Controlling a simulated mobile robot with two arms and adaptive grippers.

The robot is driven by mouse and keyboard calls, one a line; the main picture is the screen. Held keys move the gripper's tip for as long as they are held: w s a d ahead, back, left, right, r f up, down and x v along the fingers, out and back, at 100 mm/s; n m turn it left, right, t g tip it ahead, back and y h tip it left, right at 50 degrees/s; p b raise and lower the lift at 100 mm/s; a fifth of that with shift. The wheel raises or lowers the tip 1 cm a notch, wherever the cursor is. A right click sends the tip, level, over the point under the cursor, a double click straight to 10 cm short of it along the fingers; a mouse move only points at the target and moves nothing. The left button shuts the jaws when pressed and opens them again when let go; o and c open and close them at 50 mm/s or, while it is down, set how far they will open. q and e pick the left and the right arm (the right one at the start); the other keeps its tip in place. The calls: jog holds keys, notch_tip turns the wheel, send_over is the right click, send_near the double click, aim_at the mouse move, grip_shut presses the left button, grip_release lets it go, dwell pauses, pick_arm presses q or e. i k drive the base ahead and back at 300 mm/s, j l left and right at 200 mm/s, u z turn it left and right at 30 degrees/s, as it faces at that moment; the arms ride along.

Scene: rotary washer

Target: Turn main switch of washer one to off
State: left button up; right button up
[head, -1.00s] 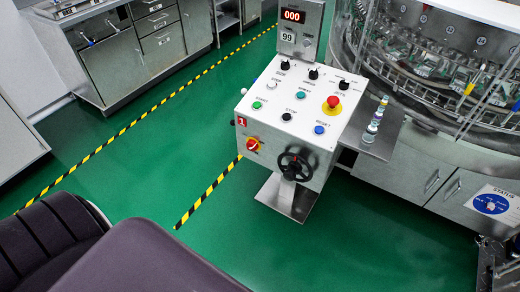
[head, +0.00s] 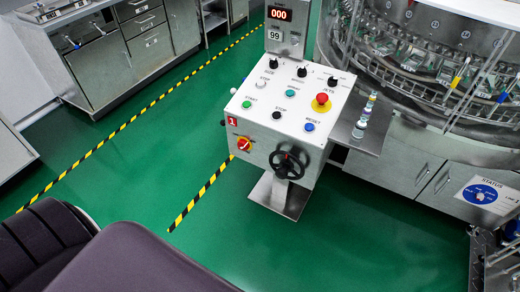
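The control console (head: 262,115) of washer one stands at the centre, with a red label "1" (head: 232,121) on its front left corner. The main switch (head: 243,144), a red rotary knob on a yellow plate, sits on the console's front face below that label. Its knob looks tilted, but its exact position is too small to read. The round steel washer (head: 420,65) stands behind and right of the console. Neither of my grippers shows in the head view.
A black handwheel (head: 288,163) sticks out right of the switch. A red emergency button (head: 321,101) and several buttons are on top. Vials stand on a side shelf (head: 352,133). Steel cabinets (head: 122,55) line the back left. Green floor (head: 130,165) before the console is clear.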

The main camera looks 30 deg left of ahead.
aim_at(243, 145)
jog(key=i+j, duration=0.1)
jog(key=j, duration=1.2)
jog(key=i+j, duration=0.15)
jog(key=j, duration=0.5)
